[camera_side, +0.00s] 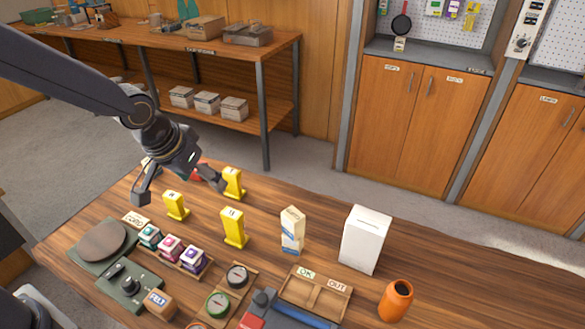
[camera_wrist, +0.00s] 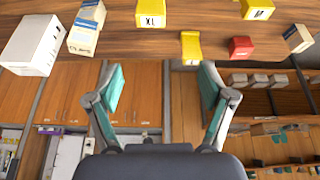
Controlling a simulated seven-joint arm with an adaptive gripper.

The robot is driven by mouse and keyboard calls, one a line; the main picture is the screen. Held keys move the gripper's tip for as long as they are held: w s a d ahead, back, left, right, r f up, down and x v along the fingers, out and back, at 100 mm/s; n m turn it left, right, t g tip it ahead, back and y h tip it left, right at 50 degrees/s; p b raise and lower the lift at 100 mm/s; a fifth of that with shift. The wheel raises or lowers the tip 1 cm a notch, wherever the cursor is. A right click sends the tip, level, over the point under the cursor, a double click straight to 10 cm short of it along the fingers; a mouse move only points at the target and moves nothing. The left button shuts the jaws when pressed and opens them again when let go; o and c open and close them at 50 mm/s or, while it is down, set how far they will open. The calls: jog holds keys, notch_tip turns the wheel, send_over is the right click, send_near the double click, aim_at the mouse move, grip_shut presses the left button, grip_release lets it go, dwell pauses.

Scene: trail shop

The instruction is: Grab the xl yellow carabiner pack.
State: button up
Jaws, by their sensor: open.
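The XL yellow carabiner pack (camera_wrist: 151,14) shows its XL label at the top of the wrist view. It appears to be the upright yellow pack (camera_side: 234,229) in the middle of the table in the side view. Two similar yellow packs stand nearby, one to its left (camera_side: 176,206) and one behind it (camera_side: 235,184). The left one's label is too small to read surely. My gripper (camera_side: 181,193) is open and empty, above the table's back left part, apart from the XL pack. In the wrist view my open fingers (camera_wrist: 162,70) have nothing between them.
A carton (camera_side: 292,231) and a white box (camera_side: 363,240) stand right of the packs. A red item (camera_wrist: 241,47) is near the rear yellow pack.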

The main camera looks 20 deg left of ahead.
aim_at(232, 213)
jog(key=shift+m, duration=0.3)
jog(key=x, duration=0.5)
jog(key=s+d+x, duration=0.1)
jog(key=x, duration=1.1)
jog(key=shift+s+d+f, duration=0.1)
jog(key=shift+d+f, duration=0.25)
jog(key=shift+f, duration=0.2)
grip_shut()
